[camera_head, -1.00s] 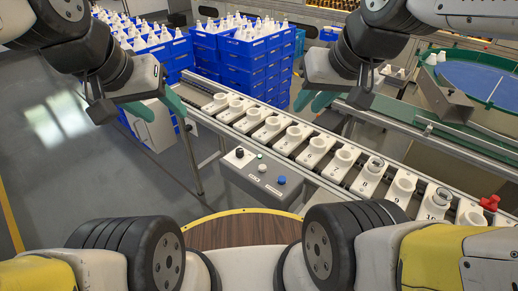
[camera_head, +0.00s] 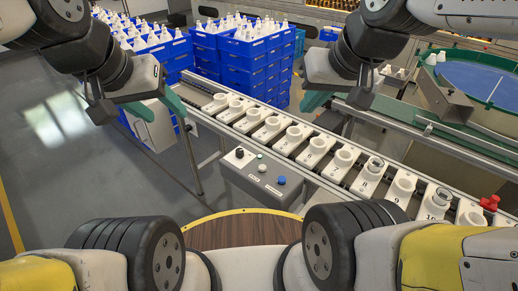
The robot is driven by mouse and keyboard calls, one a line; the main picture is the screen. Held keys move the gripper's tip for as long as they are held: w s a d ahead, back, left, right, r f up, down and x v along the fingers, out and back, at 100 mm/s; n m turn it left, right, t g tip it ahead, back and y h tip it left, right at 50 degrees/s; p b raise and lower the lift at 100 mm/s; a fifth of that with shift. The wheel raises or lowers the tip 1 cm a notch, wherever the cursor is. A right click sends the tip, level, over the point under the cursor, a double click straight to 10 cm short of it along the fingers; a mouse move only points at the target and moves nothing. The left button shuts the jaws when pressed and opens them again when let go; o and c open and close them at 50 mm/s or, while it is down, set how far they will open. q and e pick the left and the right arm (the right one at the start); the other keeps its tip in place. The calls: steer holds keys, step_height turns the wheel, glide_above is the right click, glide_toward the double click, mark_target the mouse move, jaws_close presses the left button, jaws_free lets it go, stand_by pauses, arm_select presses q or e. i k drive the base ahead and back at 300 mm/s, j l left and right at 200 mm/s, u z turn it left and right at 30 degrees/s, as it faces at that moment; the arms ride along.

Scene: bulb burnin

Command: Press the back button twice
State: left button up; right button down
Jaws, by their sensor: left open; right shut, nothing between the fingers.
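A grey control box (camera_head: 258,184) stands at the near side of the conveyor. On its sloping top are a black knob (camera_head: 239,153), a small pale button (camera_head: 262,168) and a blue button (camera_head: 281,181). Small white labels lie beside them, too small to read, so I cannot tell which is the back button. My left gripper (camera_head: 158,112) is open, up and to the left of the box, with teal fingers. My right gripper (camera_head: 312,103) is shut and empty, above and to the right of the box, over the far side of the conveyor. Neither gripper touches the box.
The conveyor (camera_head: 213,121) carries a row of numbered white sockets, a few holding bulbs. A red button (camera_head: 489,202) is at its right end. Blue crates (camera_head: 240,62) of bulbs stand behind. A round blue table (camera_head: 484,82) is at the back right. Open floor lies left.

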mark_target(262, 167)
steer(key=k+z, duration=0.25)
steer(key=z, duration=0.15)
steer(key=k+z, duration=0.3)
steer(key=z, duration=0.15)
